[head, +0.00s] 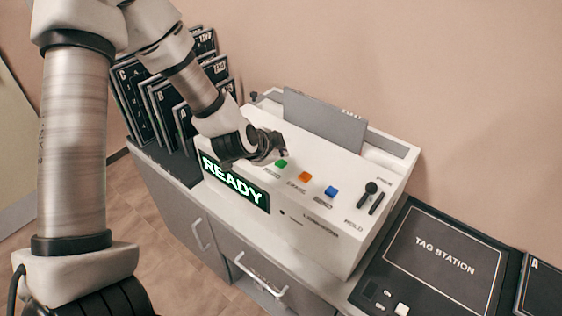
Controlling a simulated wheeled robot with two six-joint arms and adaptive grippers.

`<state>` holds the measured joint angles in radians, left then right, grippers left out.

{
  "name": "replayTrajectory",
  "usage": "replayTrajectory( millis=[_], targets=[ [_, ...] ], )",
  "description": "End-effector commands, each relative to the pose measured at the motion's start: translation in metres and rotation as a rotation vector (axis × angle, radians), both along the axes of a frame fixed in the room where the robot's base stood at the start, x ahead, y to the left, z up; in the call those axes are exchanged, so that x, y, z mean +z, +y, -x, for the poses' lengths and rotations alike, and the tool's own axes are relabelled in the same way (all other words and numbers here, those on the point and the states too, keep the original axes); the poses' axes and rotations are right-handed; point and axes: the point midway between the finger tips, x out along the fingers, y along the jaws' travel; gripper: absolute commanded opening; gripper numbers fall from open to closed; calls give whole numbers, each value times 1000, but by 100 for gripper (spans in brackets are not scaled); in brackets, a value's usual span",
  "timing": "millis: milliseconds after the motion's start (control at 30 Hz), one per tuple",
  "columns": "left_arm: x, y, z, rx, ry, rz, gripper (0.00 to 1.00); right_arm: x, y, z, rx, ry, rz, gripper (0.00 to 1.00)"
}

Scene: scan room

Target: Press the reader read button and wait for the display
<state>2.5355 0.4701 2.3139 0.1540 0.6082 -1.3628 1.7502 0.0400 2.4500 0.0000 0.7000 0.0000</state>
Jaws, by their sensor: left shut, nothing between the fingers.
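The reader (330,180) is a white box on the counter. My left gripper (284,153) is shut and empty, just behind and above the green button. I cannot tell whether it touches the button. My right gripper is not in view.
Black lettered panels (130,88) stand in a rack at the left. A black "TAG STATION" pad (444,257) lies right of the reader. A black lever (370,189) and a grey plate (325,122) are on the reader. Drawers with handles (260,276) are below.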

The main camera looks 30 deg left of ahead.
Motion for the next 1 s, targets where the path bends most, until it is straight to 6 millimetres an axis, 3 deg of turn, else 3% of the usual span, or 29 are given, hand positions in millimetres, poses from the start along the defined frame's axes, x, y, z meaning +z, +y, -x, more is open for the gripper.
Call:
replayTrajectory(
  millis=[1000],
  targets=[
    [-9,0,0,-1,1,1,0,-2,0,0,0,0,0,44]
  ],
)
